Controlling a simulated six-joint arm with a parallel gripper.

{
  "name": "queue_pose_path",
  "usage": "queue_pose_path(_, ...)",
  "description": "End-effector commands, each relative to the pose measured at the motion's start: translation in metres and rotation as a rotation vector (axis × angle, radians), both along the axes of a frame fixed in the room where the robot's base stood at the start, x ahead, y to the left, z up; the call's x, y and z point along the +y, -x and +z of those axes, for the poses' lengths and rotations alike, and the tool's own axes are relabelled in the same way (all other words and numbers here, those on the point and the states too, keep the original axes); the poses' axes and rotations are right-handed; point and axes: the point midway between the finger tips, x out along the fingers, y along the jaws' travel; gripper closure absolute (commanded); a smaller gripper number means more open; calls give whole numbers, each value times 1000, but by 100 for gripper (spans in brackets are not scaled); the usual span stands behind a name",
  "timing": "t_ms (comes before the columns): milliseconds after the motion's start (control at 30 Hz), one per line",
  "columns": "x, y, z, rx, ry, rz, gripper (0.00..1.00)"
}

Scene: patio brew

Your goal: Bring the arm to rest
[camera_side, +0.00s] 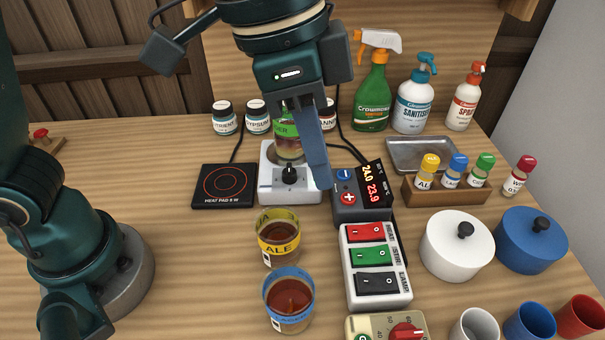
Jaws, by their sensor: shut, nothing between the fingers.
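My gripper (316,140) hangs at the top middle, pointing down, with its fingers together and nothing between them. In the picture it overlaps the white stirrer plate (275,190) and the right side of a jar with a green label (288,150) that stands on it. I cannot tell how far the fingers are from the jar. The fingertips appear just left of the temperature controller (348,198), which shows 24.0 and 23.9.
An ale beaker (278,240) and a lager beaker (289,300) stand in front. A switch box (375,265), a white pot (456,245), a blue pot (530,240) and a vial rack (445,192) are at right. Spray bottles (373,95) stand behind.

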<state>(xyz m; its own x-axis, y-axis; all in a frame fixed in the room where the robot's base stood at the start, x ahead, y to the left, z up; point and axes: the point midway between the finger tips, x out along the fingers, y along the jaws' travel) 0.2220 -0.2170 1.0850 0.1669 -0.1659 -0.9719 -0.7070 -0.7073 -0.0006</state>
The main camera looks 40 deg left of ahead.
Motion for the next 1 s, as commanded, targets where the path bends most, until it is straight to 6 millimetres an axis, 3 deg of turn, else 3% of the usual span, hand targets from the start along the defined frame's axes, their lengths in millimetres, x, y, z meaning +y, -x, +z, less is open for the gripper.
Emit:
queue_pose_path(167, 1, -1, 0, -1, 0, 6, 100)
queue_pose_path(267, 12, -9, 12, -32, 21, 49, 100)
queue_pose_path(433, 61, -8, 31, -94, 52, 199, 100)
queue_pose_path(567, 103, 4, 33, -147, 69, 355, 100)
queue_pose_path(800, 161, 40, 6, -230, 88, 631, 100)
queue_pose_path(1000, 177, 62, -26, -248, 93, 755, 100)
